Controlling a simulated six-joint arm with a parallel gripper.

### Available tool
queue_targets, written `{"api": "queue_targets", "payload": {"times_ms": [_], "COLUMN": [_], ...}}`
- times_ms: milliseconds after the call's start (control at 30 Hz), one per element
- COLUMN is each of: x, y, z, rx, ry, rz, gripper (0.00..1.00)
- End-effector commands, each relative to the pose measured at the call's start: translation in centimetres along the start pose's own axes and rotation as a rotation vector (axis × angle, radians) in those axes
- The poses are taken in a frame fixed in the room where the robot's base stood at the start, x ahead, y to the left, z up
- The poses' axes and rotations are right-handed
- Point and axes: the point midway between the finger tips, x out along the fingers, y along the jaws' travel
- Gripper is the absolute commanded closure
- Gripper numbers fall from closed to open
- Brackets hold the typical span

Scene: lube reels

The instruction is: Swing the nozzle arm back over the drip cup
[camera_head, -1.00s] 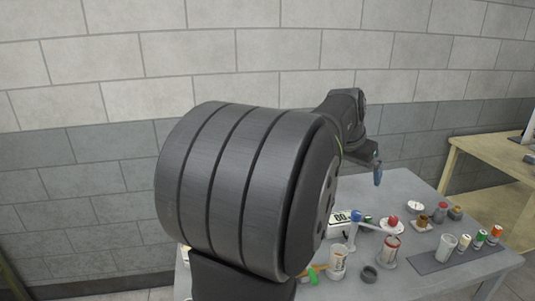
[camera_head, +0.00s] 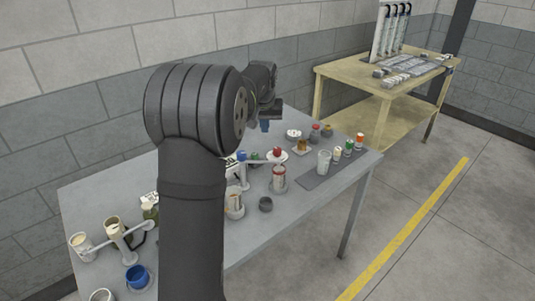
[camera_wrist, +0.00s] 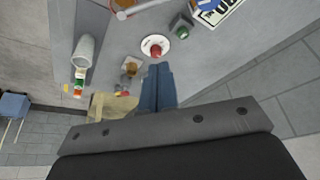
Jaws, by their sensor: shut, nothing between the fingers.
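My gripper (camera_head: 265,126) is up over the far part of the grey table in the head view. Its blue fingers (camera_wrist: 158,84) are shut and empty in the wrist view. One white arm (camera_head: 262,160) runs right from a blue-capped post (camera_head: 242,168) toward a red knob on a white dish (camera_head: 277,154). A second pale arm (camera_head: 132,234) crosses a post at the left. I cannot tell which is the nozzle arm. A small dark grey cup (camera_head: 265,204) and a blue cup (camera_head: 137,277) stand in front; which is the drip cup is unclear.
My own arm hides the table's middle. Jars (camera_head: 235,205) and (camera_head: 279,180) stand close to the blue-capped post. A clear cylinder (camera_head: 324,163) and several small bottles stand on a dark mat (camera_head: 322,178) at the right. A wooden bench (camera_head: 340,75) stands behind. The front right corner is bare.

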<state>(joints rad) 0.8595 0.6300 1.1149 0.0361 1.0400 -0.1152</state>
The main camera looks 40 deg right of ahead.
Motion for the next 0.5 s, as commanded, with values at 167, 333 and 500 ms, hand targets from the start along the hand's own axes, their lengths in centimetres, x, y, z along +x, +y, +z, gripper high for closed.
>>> {"api": "queue_targets", "payload": {"times_ms": [167,333,500], "x": [1.9,3.9,7.4], "y": [1.2,1.2,1.1], "z": [-0.5,-0.4,-0.3], "rx": [-0.021,-0.023,-0.023], "ry": [-0.005,-0.009,-0.009], "rz": [-0.013,-0.014,-0.014], "gripper": [1.00,1.00,1.00]}}
